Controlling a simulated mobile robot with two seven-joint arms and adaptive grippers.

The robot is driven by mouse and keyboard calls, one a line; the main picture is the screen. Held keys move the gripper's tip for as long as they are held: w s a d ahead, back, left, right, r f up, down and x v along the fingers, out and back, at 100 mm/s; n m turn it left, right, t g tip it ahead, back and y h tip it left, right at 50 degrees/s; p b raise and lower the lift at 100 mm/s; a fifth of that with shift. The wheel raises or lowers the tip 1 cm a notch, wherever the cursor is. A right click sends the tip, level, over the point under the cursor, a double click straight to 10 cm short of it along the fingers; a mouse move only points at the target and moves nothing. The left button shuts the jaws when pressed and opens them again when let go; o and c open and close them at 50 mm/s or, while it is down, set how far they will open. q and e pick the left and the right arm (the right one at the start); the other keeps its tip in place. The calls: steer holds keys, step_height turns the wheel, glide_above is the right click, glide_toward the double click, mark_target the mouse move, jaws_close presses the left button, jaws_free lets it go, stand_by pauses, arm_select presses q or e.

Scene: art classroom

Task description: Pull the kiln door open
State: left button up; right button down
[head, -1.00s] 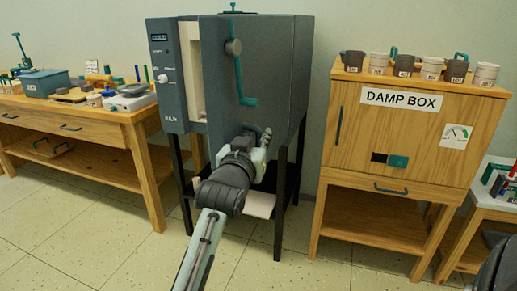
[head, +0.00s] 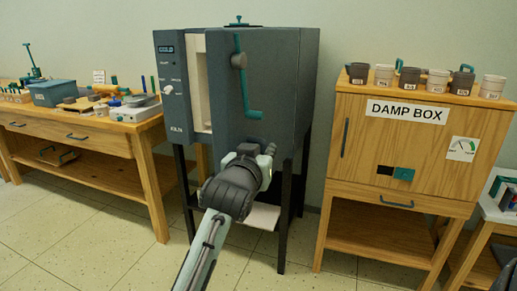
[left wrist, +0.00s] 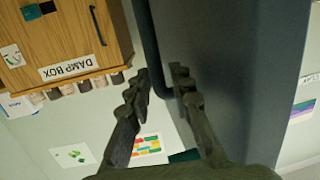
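The dark grey kiln (head: 284,80) stands on black legs in the middle of the head view. Its door (head: 222,90) is ajar, with a pale interior strip (head: 201,85) showing at the left. A teal latch handle (head: 240,85) is on the door. My left gripper (head: 266,152) is at the lower part of the kiln, below the latch handle. In the left wrist view the gripper's two fingers (left wrist: 161,76) are apart, close to a dark rounded edge (left wrist: 152,40) beside a grey-blue panel; I cannot tell whether they touch it. My right gripper is not in view.
A wooden damp box cabinet (head: 395,130) with several mugs on top stands to the right. A wooden workbench (head: 110,130) with tools stands to the left. A white-topped table (head: 500,195) is at the right edge. Tiled floor (head: 90,240) is clear in front.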

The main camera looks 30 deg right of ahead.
arm_select(q)
steer(key=s+a, duration=0.1)
steer(key=s, duration=0.6)
steer(key=shift+s+r, duration=0.2)
stand_by(0.9)
